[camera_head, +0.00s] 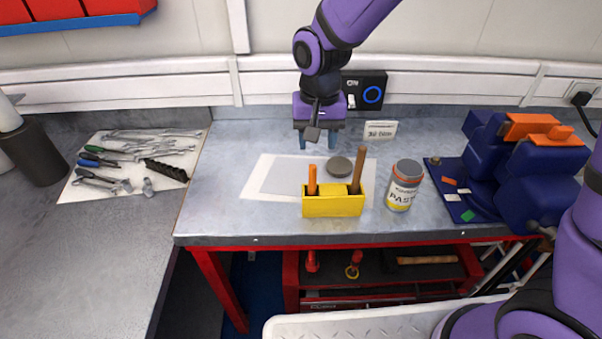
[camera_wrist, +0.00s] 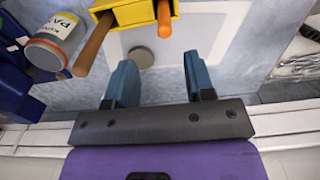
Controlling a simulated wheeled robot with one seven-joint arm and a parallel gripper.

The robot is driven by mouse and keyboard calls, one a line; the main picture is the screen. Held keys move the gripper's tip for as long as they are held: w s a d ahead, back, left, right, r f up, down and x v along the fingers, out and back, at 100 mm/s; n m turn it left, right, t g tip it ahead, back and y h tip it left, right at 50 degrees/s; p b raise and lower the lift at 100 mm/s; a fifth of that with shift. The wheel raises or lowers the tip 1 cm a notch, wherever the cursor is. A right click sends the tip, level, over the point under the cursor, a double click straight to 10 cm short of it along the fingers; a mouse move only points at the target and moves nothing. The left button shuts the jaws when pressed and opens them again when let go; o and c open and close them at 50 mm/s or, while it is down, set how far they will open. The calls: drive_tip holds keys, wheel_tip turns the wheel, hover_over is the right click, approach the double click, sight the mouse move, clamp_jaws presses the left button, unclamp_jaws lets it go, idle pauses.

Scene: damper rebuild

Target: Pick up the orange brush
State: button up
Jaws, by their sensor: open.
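The orange brush (camera_head: 312,180) stands in a yellow holder (camera_head: 333,206), its handle sticking up at the left side. In the wrist view the orange handle (camera_wrist: 164,20) shows at the top, by the yellow holder (camera_wrist: 136,13). A brown wooden handle (camera_head: 358,170) stands in the same holder at the right; it also shows in the wrist view (camera_wrist: 92,45). My gripper (camera_head: 319,140) is open and empty, pointing down above the bench behind the holder. In the wrist view its blue fingers (camera_wrist: 160,75) are apart, with nothing between them. The brush's lower end is hidden inside the holder.
A grey round disc (camera_head: 340,166) lies behind the holder on a white sheet (camera_head: 262,180). A paste jar (camera_head: 403,185) stands right of the holder. A blue vise (camera_head: 530,170) fills the bench's right end. Hand tools lie on a mat (camera_head: 100,190) at left.

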hover_over(313, 177)
drive_tip(key=w, duration=0.1)
drive_tip(key=f, duration=0.5)
drive_tip(key=shift+w, duration=0.2)
drive_tip(key=shift+s+f, duration=0.2)
drive_tip(key=shift+f, duration=2.9)
drive_tip(key=shift+c, duration=0.5)
clamp_jaws()
